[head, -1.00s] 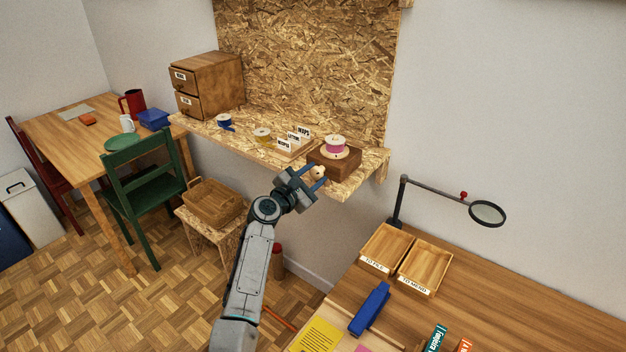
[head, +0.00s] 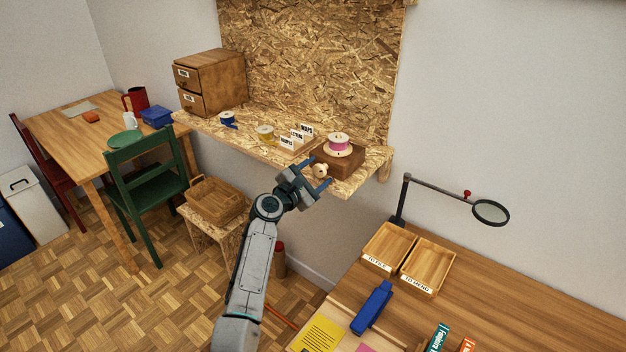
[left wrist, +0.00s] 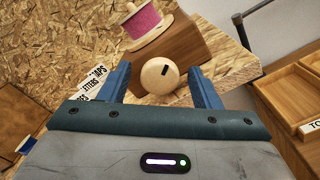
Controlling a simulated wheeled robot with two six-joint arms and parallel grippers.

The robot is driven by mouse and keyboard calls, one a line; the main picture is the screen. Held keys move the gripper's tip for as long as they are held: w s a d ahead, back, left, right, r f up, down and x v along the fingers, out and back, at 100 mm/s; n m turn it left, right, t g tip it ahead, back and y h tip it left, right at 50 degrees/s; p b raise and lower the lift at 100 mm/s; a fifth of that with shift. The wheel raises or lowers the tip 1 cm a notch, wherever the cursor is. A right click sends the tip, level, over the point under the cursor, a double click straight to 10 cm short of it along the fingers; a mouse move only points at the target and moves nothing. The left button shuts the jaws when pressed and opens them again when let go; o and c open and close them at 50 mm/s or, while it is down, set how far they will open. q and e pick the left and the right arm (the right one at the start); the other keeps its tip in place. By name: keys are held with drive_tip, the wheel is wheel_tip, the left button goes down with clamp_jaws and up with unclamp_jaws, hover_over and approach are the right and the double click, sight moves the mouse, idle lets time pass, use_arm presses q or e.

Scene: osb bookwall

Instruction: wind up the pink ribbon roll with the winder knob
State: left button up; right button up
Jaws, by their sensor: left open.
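The pink ribbon roll (head: 338,142) sits on a white spool on top of a brown wooden winder box (head: 345,163) near the right end of the OSB shelf. It also shows at the top of the left wrist view (left wrist: 142,18). The round pale winder knob (left wrist: 160,76), with a dark slot, is on the box's front face. My left gripper (head: 321,176) is open, its blue fingers (left wrist: 160,88) on either side of the knob, with visible gaps between knob and fingers. My right gripper is in neither view.
Label cards (head: 297,138), a yellow roll (head: 265,132) and a blue roll (head: 228,118) stand left of the box on the shelf. Below right, a desk holds wooden trays (head: 427,265), a blue stapler-like object (head: 371,307) and a magnifier (head: 491,212).

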use_arm(q)
drive_tip(key=shift+r+n+p, duration=0.15)
drive_tip(key=shift+n+p, duration=0.45)
drive_tip(key=shift+p, duration=0.05)
drive_tip(key=n+p, duration=0.3)
drive_tip(key=n, duration=0.2)
drive_tip(key=shift+r, duration=0.15)
drive_tip(key=s+a+n+b, duration=0.1)
drive_tip(key=s+a, duration=0.5)
drive_tip(key=s, duration=0.3)
drive_tip(key=s+a+f+m+g+y+b, duration=0.1)
drive_tip(key=s+a+f+m, duration=0.1)
drive_tip(key=f, duration=1)
drive_tip(key=s+a+f+m+g+y+b, duration=0.2)
drive_tip(key=s+f+m, duration=0.1)
drive_tip(key=f, duration=0.8)
drive_tip(key=s+a+f+m+g+y+b, duration=0.1)
drive_tip(key=s+f, duration=0.3)
drive_tip(key=f, duration=0.8)
drive_tip(key=shift+a+f+m+y+b, duration=0.3)
drive_tip(key=shift+a+m+y+b, duration=0.3)
drive_tip(key=shift+m, duration=0.2)
